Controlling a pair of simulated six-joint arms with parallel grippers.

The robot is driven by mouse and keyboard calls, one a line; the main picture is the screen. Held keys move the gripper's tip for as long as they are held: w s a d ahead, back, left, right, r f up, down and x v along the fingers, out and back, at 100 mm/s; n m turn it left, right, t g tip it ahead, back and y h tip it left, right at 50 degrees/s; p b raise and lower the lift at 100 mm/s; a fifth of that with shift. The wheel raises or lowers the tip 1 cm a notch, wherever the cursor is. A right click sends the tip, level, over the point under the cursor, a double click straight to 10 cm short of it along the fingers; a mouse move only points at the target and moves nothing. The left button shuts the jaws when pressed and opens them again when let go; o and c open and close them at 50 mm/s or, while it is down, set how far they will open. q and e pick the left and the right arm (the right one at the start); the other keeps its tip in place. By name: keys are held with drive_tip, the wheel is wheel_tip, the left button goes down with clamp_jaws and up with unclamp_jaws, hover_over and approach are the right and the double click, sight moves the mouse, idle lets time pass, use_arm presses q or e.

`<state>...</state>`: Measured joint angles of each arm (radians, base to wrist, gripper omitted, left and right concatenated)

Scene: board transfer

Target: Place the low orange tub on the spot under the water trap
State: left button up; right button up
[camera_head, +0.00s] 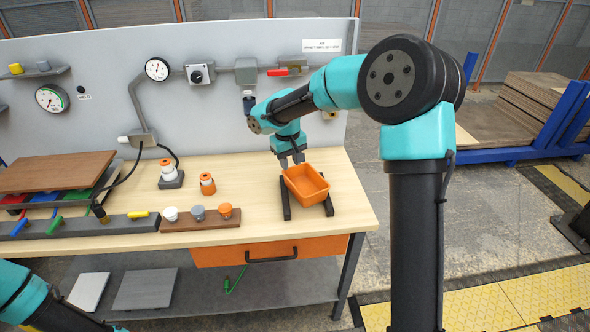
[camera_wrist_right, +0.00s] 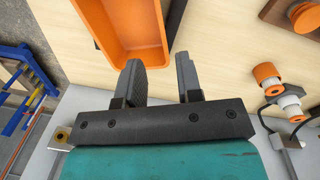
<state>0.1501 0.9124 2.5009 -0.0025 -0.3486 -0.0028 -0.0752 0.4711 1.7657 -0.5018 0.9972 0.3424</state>
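The low orange tub (camera_head: 306,184) sits empty and slightly askew across two dark rails on the right part of the bench. In the right wrist view the tub (camera_wrist_right: 92,14) is at the upper left. My right gripper (camera_head: 292,160) is at the tub's back-left rim. Its fingers (camera_wrist_right: 157,63) are apart, with nothing clearly clamped; I cannot tell whether they touch the rim. A dark, bottle-like fitting (camera_head: 248,104), perhaps the water trap, hangs under a grey box on the back panel. My right arm partly hides the bench below it. My left gripper's fingers are out of view.
Orange-and-white fittings (camera_head: 207,184) stand left of the tub. A wooden block with several knobs (camera_head: 200,218) lies at the front edge. A brown board (camera_head: 58,172) and a dark valve bar (camera_head: 80,226) fill the left side. Bare bench lies between fittings and tub.

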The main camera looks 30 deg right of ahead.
drive_tip(key=w+d+r+n, duration=0.5)
drive_tip(key=w+n, duration=0.3)
drive_tip(key=n, duration=1)
drive_tip(key=shift+w+d+g+y, duration=0.2)
drive_tip(key=shift+d+g+y, duration=0.2)
wheel_tip(320, 180, down, 12)
drive_tip(key=shift+s, duration=0.45)
drive_tip(key=shift+f, duration=0.1)
